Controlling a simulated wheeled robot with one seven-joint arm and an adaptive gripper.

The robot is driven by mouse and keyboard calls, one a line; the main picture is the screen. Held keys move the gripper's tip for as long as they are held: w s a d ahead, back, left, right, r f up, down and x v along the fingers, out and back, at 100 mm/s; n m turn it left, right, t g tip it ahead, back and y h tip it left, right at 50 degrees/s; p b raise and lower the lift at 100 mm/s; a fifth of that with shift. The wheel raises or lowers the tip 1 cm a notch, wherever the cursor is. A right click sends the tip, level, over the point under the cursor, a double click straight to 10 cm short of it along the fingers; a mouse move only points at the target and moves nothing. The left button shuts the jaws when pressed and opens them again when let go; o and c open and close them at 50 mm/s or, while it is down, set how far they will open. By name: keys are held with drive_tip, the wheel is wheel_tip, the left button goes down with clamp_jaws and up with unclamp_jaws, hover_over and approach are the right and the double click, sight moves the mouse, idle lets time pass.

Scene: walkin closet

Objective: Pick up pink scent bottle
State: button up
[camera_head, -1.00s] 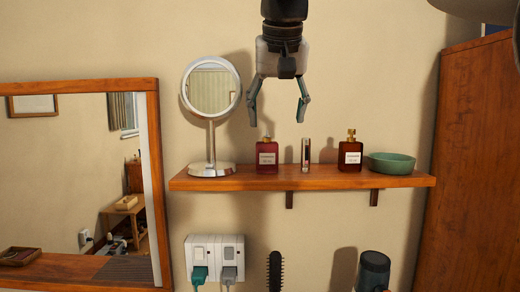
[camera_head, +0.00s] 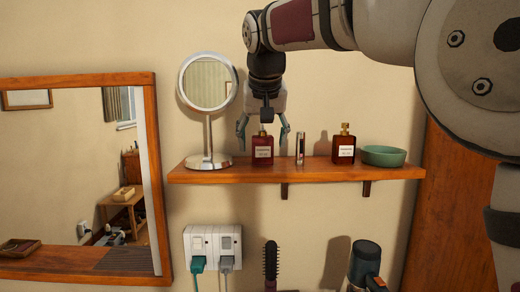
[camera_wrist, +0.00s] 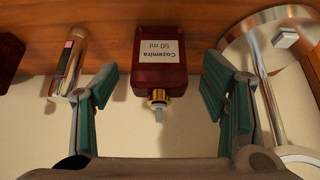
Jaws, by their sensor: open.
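The pink scent bottle (camera_head: 263,150) is a dark pink-red bottle with a white label and gold cap. It stands upright on the wooden shelf (camera_head: 300,174), between the mirror and a small tube. My gripper (camera_head: 264,133) is open and points down, with its fingers on either side of the bottle's upper part in the head view. In the wrist view the bottle (camera_wrist: 160,62) appears upside down, its cap between the open fingers (camera_wrist: 157,90).
A round mirror on a stand (camera_head: 208,130) is close on the left. A slim tube (camera_head: 300,148) is close on the right. Farther right are an amber bottle (camera_head: 344,150) and a green bowl (camera_head: 384,156). The wall is just behind the shelf.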

sight(263, 139)
drive_tip(key=shift+p+x, duration=0.3)
drive_tip(key=shift+x, duration=1.45)
drive_tip(key=shift+s+f, duration=0.1)
drive_tip(key=shift+s, duration=0.05)
drive_tip(key=c, duration=1.2)
drive_tip(key=shift+c, duration=1)
